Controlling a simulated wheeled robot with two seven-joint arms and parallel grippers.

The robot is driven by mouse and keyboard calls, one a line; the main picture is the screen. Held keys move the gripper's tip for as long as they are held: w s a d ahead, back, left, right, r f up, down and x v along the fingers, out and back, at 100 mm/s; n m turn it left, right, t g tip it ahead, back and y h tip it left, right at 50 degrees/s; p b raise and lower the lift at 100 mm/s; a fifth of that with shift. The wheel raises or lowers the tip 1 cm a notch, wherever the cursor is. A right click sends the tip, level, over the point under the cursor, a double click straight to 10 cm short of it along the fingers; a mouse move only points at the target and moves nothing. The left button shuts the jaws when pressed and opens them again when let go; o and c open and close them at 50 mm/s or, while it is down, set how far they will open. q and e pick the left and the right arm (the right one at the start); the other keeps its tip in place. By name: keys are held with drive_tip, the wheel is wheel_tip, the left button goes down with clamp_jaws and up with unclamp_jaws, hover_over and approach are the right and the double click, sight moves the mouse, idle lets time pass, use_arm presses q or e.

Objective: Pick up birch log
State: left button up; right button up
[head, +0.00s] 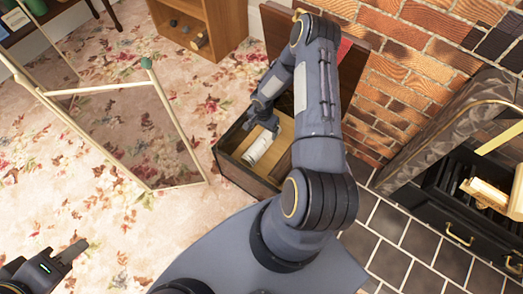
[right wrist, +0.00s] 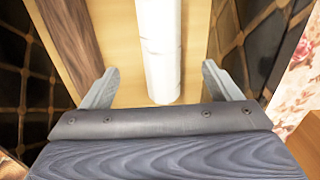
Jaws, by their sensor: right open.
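A white birch log (head: 257,148) lies inside an open wooden box (head: 240,178) near the middle of the head view. My right gripper (head: 264,124) reaches down into the box at the log's upper end. In the right wrist view the pale log (right wrist: 160,45) runs lengthwise between the two spread fingers of my right gripper (right wrist: 157,75), with a gap on each side. The right gripper is open and holds nothing. My left gripper (head: 78,250) is at the lower left, above the carpet, far from the log; its jaw opening is unclear.
The box's raised lid (head: 350,75) stands behind my right arm, against the brick wall (head: 410,75). A fireplace (head: 450,200) is at the right. A folding wooden-framed screen (head: 120,130) stands left. A wooden shelf (head: 215,25) is behind. Floral carpet (head: 130,225) is clear in front.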

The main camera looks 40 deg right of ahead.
sight(262, 140)
drive_tip(key=f+b, duration=0.1)
drive_tip(key=f, duration=0.2)
drive_tip(key=f+b, duration=0.1)
drive_tip(key=f, duration=0.2)
drive_tip(key=f+b, duration=0.1)
drive_tip(key=f, duration=0.2)
drive_tip(key=shift+s+a+f+b, duration=0.1)
drive_tip(key=shift+a+f+b, duration=0.2)
drive_tip(key=shift+a+b, duration=0.1)
drive_tip(key=c, duration=1.3)
